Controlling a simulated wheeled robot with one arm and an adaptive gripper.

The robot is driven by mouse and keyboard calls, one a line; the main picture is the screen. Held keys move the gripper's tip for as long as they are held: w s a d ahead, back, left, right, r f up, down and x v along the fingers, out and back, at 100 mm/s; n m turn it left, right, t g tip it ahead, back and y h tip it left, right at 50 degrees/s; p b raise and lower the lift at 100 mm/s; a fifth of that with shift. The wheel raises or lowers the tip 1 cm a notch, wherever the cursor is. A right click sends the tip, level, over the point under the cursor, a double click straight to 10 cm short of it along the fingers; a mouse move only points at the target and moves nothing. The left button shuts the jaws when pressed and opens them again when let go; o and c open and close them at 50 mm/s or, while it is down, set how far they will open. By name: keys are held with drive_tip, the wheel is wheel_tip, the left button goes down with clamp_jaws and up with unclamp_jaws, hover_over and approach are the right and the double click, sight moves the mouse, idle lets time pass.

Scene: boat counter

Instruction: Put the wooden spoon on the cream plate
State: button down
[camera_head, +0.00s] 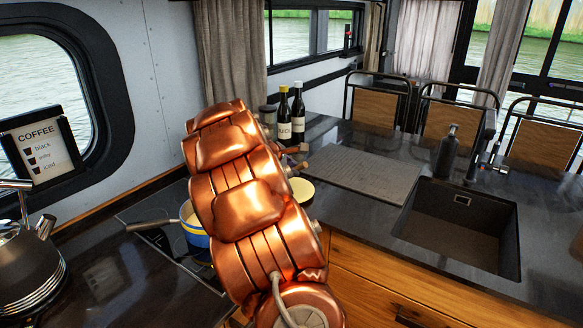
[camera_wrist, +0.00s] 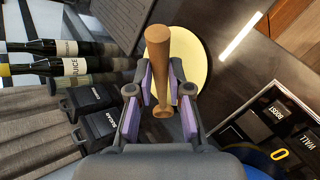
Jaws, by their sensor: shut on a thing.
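The wooden spoon (camera_wrist: 158,55) is between the purple-padded fingers of my gripper (camera_wrist: 162,80), which is shut on it. In the wrist view its thick end points up the picture and its other end lies low between the fingers. The cream plate (camera_wrist: 202,58) lies behind the spoon in that view, partly covered by it and by the fingers. In the head view the plate (camera_head: 301,190) shows as a small pale edge beside my copper arm, which hides most of it and the gripper. I cannot tell the height of the spoon above the plate.
Dark bottles (camera_head: 298,115) stand behind my arm. A blue and yellow pan (camera_head: 194,230) and a kettle (camera_head: 30,262) are at left. Black boxes (camera_wrist: 98,125) lie near the gripper. A ribbed mat (camera_head: 365,178) and a sink (camera_head: 462,225) are at right.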

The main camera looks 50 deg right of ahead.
drive_tip(key=shift+f+b, duration=0.3)
drive_tip(key=shift+f, duration=0.15)
drive_tip(key=c, duration=1.1)
unclamp_jaws()
drive_tip(key=b+v, duration=0.1)
drive_tip(key=v, duration=0.5)
drive_tip(key=b+v, duration=0.1)
drive_tip(key=v, duration=0.5)
drive_tip(key=shift+r, duration=0.45)
drive_tip(key=shift+s, duration=0.1)
drive_tip(key=s+a+f+m+y, duration=0.2)
drive_tip(key=s+a+f, duration=0.3)
drive_tip(key=a, duration=0.8)
drive_tip(key=s+a+f+m+g+y, duration=0.1)
drive_tip(key=s+a+f+y, duration=0.3)
drive_tip(key=s+a, duration=0.8)
drive_tip(key=s+a+f+m+y, duration=0.3)
drive_tip(key=s+a+f, duration=0.4)
drive_tip(key=a, duration=0.9)
drive_tip(key=shift+s+a+f+y, duration=0.1)
drive_tip(key=shift+s+y, duration=0.3)
drive_tip(key=shift+s, duration=0.8)
